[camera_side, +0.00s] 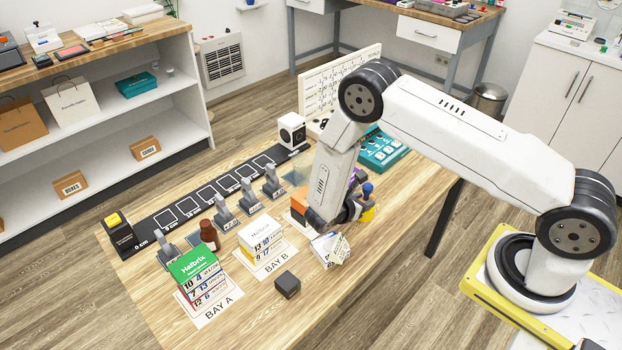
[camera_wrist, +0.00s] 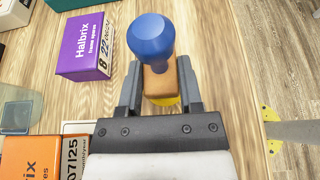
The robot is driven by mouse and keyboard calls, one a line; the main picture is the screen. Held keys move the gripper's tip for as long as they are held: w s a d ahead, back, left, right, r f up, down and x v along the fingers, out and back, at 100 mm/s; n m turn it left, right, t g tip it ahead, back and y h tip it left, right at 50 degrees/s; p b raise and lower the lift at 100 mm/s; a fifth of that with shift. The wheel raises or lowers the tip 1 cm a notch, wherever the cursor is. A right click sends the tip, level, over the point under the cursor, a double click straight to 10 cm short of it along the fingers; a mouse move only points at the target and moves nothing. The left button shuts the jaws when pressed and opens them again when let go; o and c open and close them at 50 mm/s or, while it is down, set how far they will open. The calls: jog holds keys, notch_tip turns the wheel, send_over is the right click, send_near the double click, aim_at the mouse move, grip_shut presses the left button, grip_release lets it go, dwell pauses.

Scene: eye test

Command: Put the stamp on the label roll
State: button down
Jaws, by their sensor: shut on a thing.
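The stamp, with a round blue knob (camera_wrist: 152,38) and a wooden body (camera_wrist: 158,82), is between the two fingers of my gripper (camera_wrist: 158,92) in the wrist view. My gripper is shut on it. In the side view the blue knob (camera_side: 367,188) shows just right of my gripper, whose fingers are mostly hidden by my wrist. A yellow rounded thing (camera_side: 368,213), which looks like the label roll, is directly below the stamp. Only a yellow edge (camera_wrist: 166,101) of it shows in the wrist view. I cannot tell whether stamp and roll touch.
A purple box (camera_wrist: 84,46) stands left of the stamp in the wrist view, with an orange box (camera_wrist: 28,157) nearer. A tilted white box (camera_side: 330,249), a dark cube (camera_side: 287,284) and a green-topped box (camera_side: 194,264) are on the table. The front right tabletop is clear.

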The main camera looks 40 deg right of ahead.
jog(key=shift+f, duration=0.15)
jog(key=shift+c, duration=1.3)
grip_release()
jog(key=shift+a+r, duration=0.2)
jog(key=v, duration=1.1)
jog(key=shift+a+r, duration=0.1)
jog(key=shift+a, duration=0.2)
